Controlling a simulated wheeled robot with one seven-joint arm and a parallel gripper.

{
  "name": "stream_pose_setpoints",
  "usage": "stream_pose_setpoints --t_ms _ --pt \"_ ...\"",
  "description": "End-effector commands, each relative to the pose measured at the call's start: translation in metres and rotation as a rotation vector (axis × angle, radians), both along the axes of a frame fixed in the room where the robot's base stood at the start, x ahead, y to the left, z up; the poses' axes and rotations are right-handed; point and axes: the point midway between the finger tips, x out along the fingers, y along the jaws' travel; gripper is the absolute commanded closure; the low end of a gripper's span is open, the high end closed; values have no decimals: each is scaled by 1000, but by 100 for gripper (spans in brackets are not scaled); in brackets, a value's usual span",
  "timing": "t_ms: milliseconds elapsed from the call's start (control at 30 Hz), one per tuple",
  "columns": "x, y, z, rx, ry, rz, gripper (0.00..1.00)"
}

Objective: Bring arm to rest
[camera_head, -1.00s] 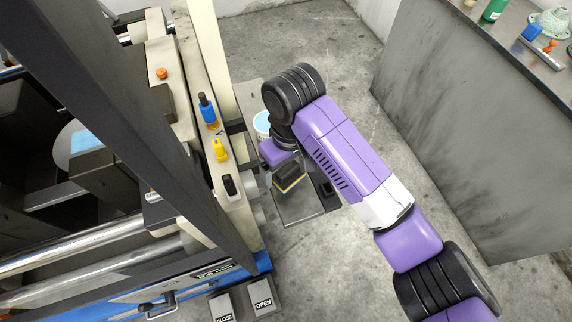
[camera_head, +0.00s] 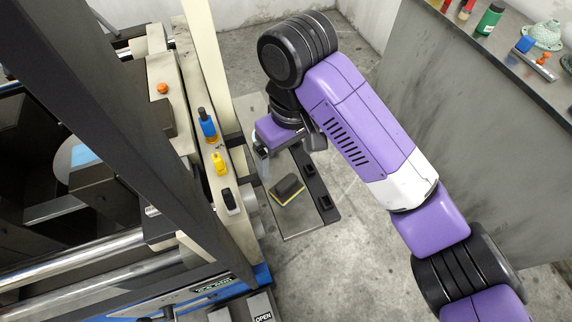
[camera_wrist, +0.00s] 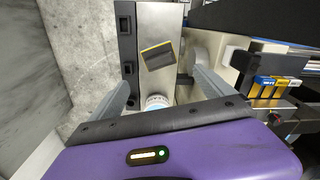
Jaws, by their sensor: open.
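My purple arm (camera_head: 345,120) reaches from the lower right toward the press, with its wrist bent down. My gripper (camera_wrist: 160,75) is open and empty in the wrist view, its two grey fingers apart. In the head view it hangs above the far part of a grey side shelf (camera_head: 302,225). A dark block with a yellow edge (camera_head: 287,190) lies on that shelf, apart from the fingers. The block also shows between and beyond the fingers in the wrist view (camera_wrist: 158,55).
The press (camera_head: 190,130) with its knobs stands close on the left. A white round container (camera_wrist: 157,102) sits below the gripper. A grey workbench (camera_head: 470,120) with a green bottle (camera_head: 490,18) is at the right. Bare floor lies between. An OPEN pedal (camera_head: 262,306) is at the bottom.

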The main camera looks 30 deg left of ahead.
Motion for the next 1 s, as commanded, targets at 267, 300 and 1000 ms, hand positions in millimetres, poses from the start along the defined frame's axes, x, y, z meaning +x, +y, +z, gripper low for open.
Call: stream_pose_setpoints --t_ms 267,300,1000 --pt "0 -1 18 0 0 0 8" --pt "0 -1 18 0 0 0 8" --pt "15 35 25 149 -75 15 8"
